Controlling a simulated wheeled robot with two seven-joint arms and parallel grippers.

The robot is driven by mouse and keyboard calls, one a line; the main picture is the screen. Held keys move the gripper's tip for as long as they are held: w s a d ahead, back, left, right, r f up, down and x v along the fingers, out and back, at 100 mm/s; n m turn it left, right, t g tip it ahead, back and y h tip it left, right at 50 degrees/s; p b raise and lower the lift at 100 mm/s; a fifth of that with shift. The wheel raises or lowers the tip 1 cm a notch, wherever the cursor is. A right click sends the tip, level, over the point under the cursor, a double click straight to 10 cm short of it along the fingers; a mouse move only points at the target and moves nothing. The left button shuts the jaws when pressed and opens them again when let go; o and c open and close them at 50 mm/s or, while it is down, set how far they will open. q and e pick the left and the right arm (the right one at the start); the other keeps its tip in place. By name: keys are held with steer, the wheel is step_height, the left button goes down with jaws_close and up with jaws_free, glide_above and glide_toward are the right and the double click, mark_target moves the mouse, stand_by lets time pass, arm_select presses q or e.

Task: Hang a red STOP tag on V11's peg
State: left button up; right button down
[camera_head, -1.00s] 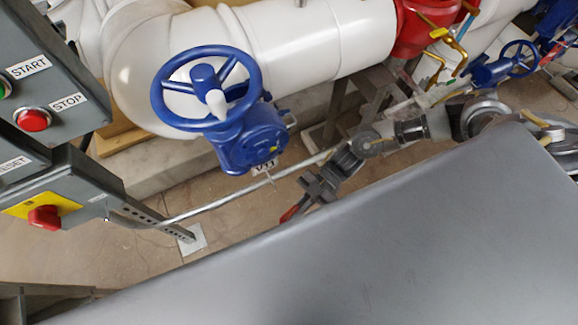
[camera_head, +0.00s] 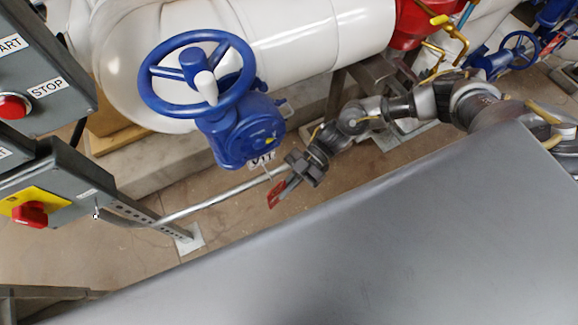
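The V11 valve has a blue handwheel (camera_head: 160,107) and a blue gearbox body (camera_head: 238,140). Its white V11 label (camera_head: 262,160) sits low on the body. The peg is too small to tell apart clearly beside the label. My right gripper (camera_head: 286,187) is just below and right of the label, pointing down and left. It appears shut on a red tag (camera_head: 276,196), which sticks out past its fingertips, apart from the valve. The tag's lettering is too small to read. My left gripper is not in view.
Grey control boxes with a STOP button (camera_head: 13,106) and a red button on yellow (camera_head: 30,214) stand at the left. A thin metal pipe (camera_head: 205,207) runs behind the gripper. A large white pipe (camera_head: 310,35) passes behind the valve. Bare floor shows at the lower left.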

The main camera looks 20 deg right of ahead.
steer(key=shift+w+d+f, duration=0.1)
steer(key=shift+w+f, duration=0.05)
steer(key=shift+w, duration=0.15)
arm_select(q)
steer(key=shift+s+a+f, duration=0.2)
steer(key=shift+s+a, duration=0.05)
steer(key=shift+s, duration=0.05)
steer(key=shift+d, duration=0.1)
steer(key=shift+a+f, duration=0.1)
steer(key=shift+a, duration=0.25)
arm_select(e)
steer(key=shift+w+f, duration=0.1)
steer(key=shift+w, duration=0.2)
stand_by(0.3)
arm_select(q)
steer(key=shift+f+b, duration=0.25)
steer(key=shift+b, duration=0.25)
arm_select(e)
steer(key=shift+w, duration=0.6)
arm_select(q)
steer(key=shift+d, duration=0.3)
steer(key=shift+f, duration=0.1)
arm_select(e)
steer(key=shift+w, duration=0.15)
